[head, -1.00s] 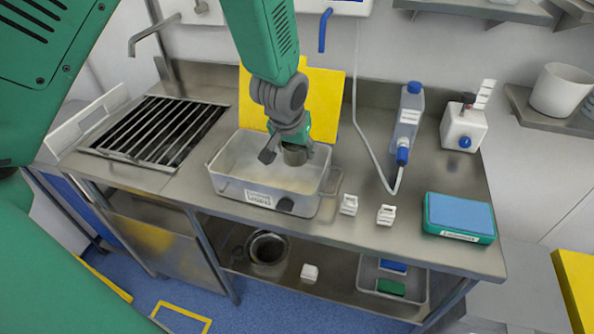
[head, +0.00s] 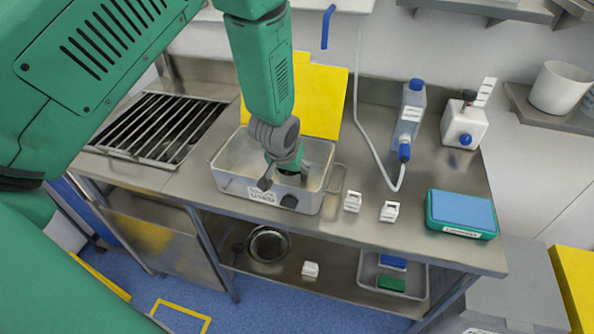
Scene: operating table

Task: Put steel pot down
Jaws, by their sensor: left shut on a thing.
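I cannot tell whether the pot touches the basin's floor. My right gripper is not in view.
A yellow board (head: 325,95) stands behind the basin. Two small white blocks (head: 353,201), a bottle (head: 408,120) and a green box with a blue top (head: 461,213) are to its right. A black grate (head: 160,125) lies to its left.

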